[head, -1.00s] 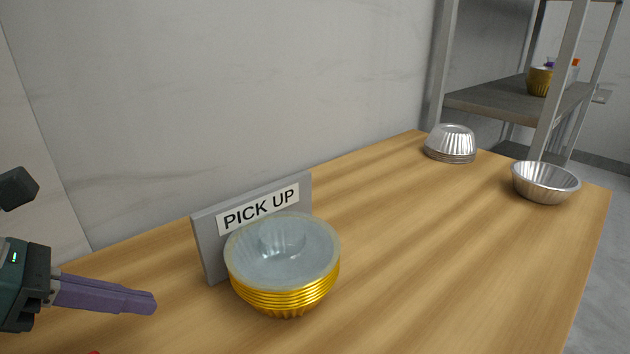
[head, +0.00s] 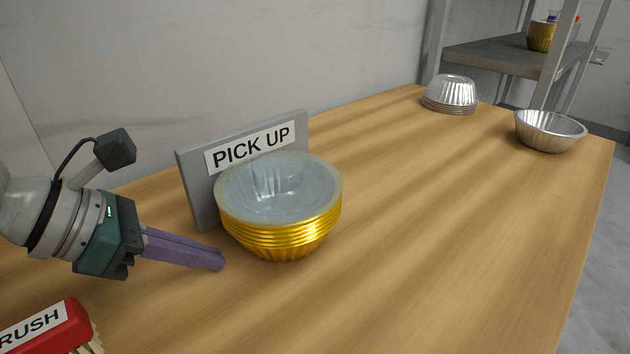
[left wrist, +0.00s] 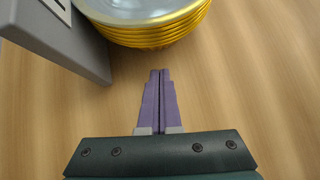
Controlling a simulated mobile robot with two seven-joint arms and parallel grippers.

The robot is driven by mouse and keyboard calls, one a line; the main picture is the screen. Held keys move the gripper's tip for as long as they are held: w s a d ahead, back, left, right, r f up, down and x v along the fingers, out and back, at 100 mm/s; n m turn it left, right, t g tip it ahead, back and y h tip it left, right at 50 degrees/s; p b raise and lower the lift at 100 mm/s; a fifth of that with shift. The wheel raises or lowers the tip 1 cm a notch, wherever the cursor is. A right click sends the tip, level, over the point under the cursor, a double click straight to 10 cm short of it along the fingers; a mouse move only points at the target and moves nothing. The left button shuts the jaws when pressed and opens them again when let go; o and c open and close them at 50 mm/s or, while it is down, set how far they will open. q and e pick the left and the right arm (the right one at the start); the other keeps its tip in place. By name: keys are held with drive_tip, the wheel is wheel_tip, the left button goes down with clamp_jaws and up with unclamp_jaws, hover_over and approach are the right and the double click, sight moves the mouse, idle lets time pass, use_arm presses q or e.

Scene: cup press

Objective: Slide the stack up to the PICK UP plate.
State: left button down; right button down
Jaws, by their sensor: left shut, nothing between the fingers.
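A stack of gold fluted cups (head: 280,235) with a pale translucent cup (head: 279,185) on top stands on the table, right in front of the grey PICK UP plate (head: 252,147). In the head view I cannot tell whether stack and plate touch. My left gripper (head: 220,263) is shut and empty, its purple fingertips low at the near left side of the stack. In the left wrist view the stack (left wrist: 150,33) is just ahead of the fingertips (left wrist: 160,73), with a small gap, and the plate (left wrist: 75,42) is at upper left. My right gripper is not in view.
A red brush (head: 48,328) lies at the lower left. An upside-down silver cup stack (head: 450,94) and an upright silver cup (head: 549,131) stand at the far right. The wooden table (head: 420,220) is clear right of the stack. A metal shelf (head: 500,55) stands beyond.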

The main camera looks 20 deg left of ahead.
sight(249, 243)
use_arm(q)
drive_tip(key=shift+w+d+r, duration=0.1)
drive_tip(key=shift+w+d, duration=0.3)
drive_tip(key=shift+w, duration=0.25)
drive_tip(key=shift+w+d, duration=0.4)
drive_tip(key=shift+w, duration=0.25)
drive_tip(key=shift+w+d, duration=0.25)
drive_tip(key=shift+w, duration=0.25)
drive_tip(key=shift+w+d, duration=0.25)
drive_tip(key=shift+w, duration=0.1)
drive_tip(key=shift+a, duration=0.15)
